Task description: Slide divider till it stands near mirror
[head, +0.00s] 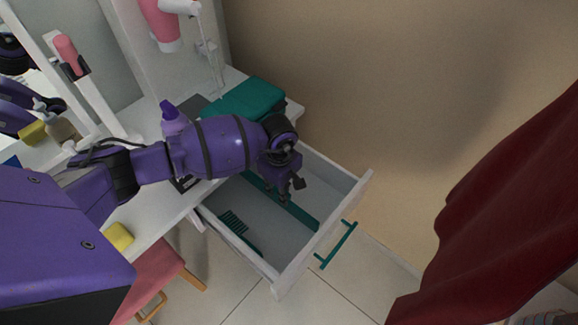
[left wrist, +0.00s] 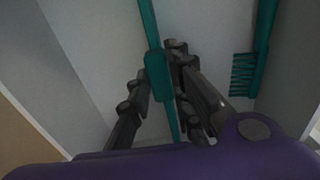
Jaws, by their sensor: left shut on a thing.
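The teal divider (head: 300,213) runs along the inside of the open drawer (head: 357,190), with a clear grey space on either side of it. My left gripper (head: 287,194) reaches down into the drawer over the divider's middle and partly hides it. In the left wrist view the divider (left wrist: 149,25) passes between the fingers of my left gripper (left wrist: 160,85), which is shut on it. The mirror (head: 15,62) stands on the table at the upper left, in a white frame. My right gripper is not in view.
A teal comb-like brush (head: 236,224) lies in the drawer beside the divider; it also shows in the left wrist view (left wrist: 243,72). The drawer has a teal handle (head: 337,245). A teal box (head: 252,97) and purple bottle (head: 172,118) stand on the table (head: 150,213). Red cloth (head: 490,215) hangs right.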

